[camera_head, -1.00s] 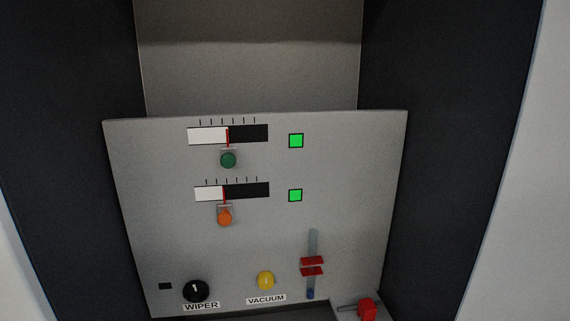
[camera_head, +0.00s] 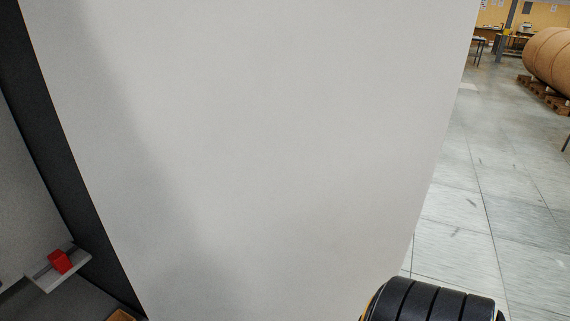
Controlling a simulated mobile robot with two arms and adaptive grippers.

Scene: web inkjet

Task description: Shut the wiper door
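A large, plain white panel (camera_head: 290,130) fills most of the head view. I cannot tell whether it is the wiper door or the outer face of the machine. No handle or label shows on it. At its left is a dark inner wall (camera_head: 85,225) of the machine recess. The control panel with the WIPER label is out of view, apart from what seems to be a grey strip of it at the left edge. Neither gripper is in view.
A small red block (camera_head: 59,261) sits on a grey ledge (camera_head: 62,273) inside the recess at lower left. Tiled floor (camera_head: 490,190) lies open to the right of the white panel. A large brown roll (camera_head: 552,58) rests on pallets farther back.

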